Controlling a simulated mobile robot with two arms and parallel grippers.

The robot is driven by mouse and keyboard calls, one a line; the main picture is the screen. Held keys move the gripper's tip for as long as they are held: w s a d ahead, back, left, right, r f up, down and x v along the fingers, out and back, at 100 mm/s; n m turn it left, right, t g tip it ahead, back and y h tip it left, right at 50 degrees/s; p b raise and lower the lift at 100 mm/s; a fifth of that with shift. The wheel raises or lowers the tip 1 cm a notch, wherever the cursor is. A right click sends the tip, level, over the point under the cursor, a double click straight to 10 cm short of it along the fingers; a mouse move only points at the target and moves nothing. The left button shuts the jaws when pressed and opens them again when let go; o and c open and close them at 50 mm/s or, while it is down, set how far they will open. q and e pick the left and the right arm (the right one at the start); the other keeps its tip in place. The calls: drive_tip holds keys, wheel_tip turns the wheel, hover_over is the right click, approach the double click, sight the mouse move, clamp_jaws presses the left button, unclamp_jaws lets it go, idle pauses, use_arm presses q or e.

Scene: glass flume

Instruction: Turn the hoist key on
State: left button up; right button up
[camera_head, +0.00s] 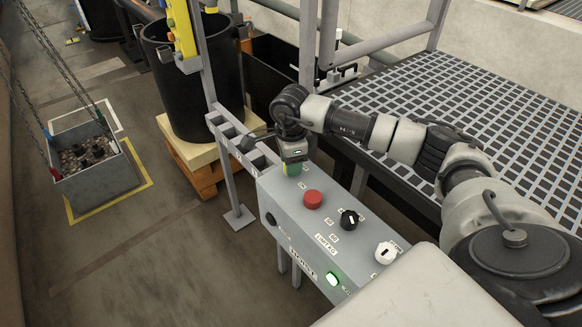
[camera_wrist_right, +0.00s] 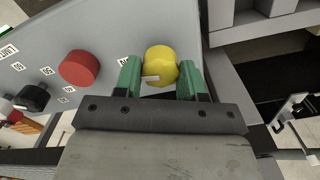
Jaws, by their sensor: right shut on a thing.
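The grey control box (camera_head: 300,240) carries a row of controls. My right gripper (camera_head: 293,170) is down at the box's far end. In the right wrist view its green fingers (camera_wrist_right: 161,78) are shut on a yellow round knob (camera_wrist_right: 161,62), one finger on each side. A small white mark shows on the knob's near edge. The fingers and wrist hide this knob in the head view. The label beside it is mostly covered, so I cannot read which control it is. My left gripper is not in view.
Along the box are a red button (camera_head: 313,199), a black knob (camera_head: 349,219), a white knob (camera_head: 386,252) and a lit green lamp (camera_head: 333,279). A metal grating (camera_head: 470,120) lies to the right. A gravel-filled bin (camera_head: 95,180) with chains stands at left, near a black barrel (camera_head: 200,85).

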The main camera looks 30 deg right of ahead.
drive_tip(key=shift+n+b, duration=0.6)
drive_tip(key=shift+n, duration=0.5)
drive_tip(key=shift+r, duration=0.1)
drive_tip(key=o, duration=0.9)
wheel_tip(320, 180, up, 11)
drive_tip(key=shift+b, duration=0.45)
